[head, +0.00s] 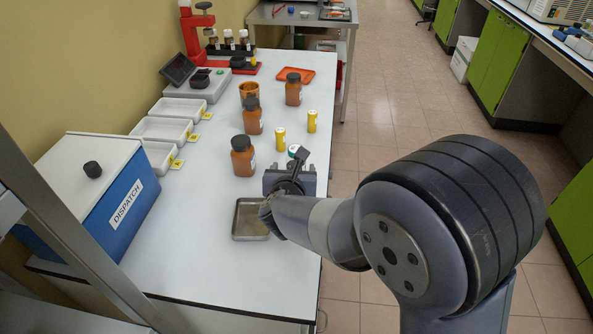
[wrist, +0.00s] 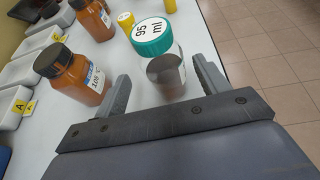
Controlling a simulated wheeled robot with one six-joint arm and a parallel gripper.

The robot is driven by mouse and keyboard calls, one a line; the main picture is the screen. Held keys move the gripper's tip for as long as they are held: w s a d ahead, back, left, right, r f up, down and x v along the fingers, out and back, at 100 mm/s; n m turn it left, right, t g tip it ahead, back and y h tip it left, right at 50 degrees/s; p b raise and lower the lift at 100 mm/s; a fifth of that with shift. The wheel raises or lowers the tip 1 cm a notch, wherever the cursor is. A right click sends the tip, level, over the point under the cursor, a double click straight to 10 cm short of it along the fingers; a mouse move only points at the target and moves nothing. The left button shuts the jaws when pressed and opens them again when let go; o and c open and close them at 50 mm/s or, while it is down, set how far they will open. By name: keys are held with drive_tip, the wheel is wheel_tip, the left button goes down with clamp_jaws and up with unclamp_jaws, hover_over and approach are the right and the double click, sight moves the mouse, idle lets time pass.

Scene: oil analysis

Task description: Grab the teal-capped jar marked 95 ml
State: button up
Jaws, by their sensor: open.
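The teal-capped jar (wrist: 165,72) has clear walls and a white lid label reading "95 ml". It stands upright on the white table, ahead of my gripper and between the lines of its two fingers in the wrist view. My gripper (wrist: 162,85) is open and nothing is held in it. In the head view my gripper (head: 290,178) is over the table's right side, and only a bit of the jar's teal lid (head: 293,151) shows past it; the rest of the jar is hidden.
A brown black-capped bottle (wrist: 75,75) stands close to the left finger. More brown bottles (head: 252,118) and yellow-capped vials (head: 280,138) stand beyond. A metal tray (head: 240,222) lies below my arm. A blue dispatch box (head: 105,195) and white trays (head: 160,130) line the left.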

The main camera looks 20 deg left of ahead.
drive_tip(key=shift+d+p+x, duration=0.2)
drive_tip(key=shift+p+x, duration=0.35)
drive_tip(key=shift+x, duration=2.05)
drive_tip(key=shift+c, duration=0.2)
drive_tip(key=c, duration=1.1)
